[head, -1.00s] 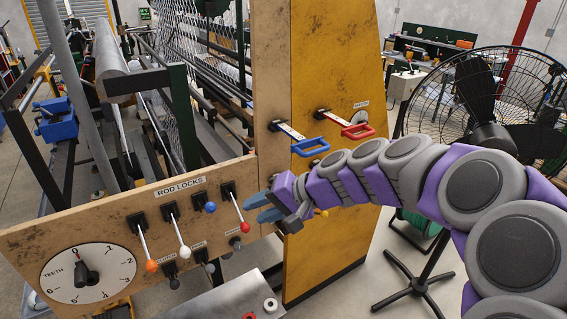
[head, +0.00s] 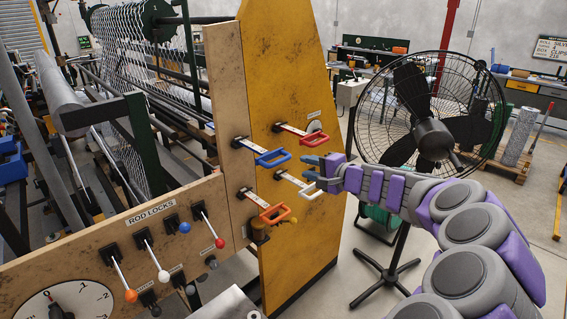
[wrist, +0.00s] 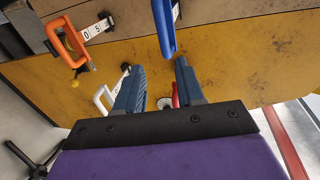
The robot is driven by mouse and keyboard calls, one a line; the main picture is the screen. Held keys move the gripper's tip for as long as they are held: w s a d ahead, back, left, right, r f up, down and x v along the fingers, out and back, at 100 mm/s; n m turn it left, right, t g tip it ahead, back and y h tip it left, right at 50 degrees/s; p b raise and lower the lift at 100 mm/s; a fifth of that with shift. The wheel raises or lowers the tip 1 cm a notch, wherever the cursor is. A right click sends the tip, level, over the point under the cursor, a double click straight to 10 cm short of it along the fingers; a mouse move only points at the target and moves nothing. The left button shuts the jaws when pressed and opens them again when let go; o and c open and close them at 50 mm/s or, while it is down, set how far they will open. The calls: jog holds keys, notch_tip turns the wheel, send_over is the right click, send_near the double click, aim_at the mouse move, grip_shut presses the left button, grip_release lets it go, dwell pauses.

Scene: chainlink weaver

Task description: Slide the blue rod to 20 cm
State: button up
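The blue rod's handle (head: 273,159) is a blue loop at the end of a pale marked strip, sticking out of the wooden post. The strip's numbers are too small to read. My gripper (head: 313,168) is to the right of this handle, in front of the yellow panel and apart from the handle in the head view. In the wrist view the blue handle (wrist: 166,32) hangs just beyond the gap between my fingertips (wrist: 160,68). The fingers are apart, with nothing held between them.
A red handle (head: 315,139) is above my gripper, a white handle (head: 309,191) just below it, and an orange handle (head: 276,214) lower left. A lock panel (head: 75,225) with colored levers stands left. A large fan (head: 425,130) stands behind on the right.

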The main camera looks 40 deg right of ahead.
aim_at(281, 162)
jog(key=w+a, duration=0.1)
jog(key=w, duration=0.1)
jog(key=w+a, duration=0.2)
jog(key=w, duration=0.1)
jog(key=w+a+f, duration=0.1)
jog(key=w, duration=0.2)
jog(key=shift+a, duration=0.2)
jog(key=shift+w+d+f, duration=0.2)
jog(key=shift+w+d, duration=0.35)
jog(key=shift+d, duration=0.05)
jog(key=shift+w+d+f, duration=0.2)
jog(key=shift+w+d, duration=0.3)
jog(key=shift+d, duration=0.45)
jog(key=a, duration=0.2)
jog(key=shift+a+r, duration=0.25)
jog(key=shift+a, duration=0.05)
jog(key=c, duration=0.6)
jog(key=shift+s+d, duration=0.1)
jog(key=shift+d, duration=0.25)
grip_shut()
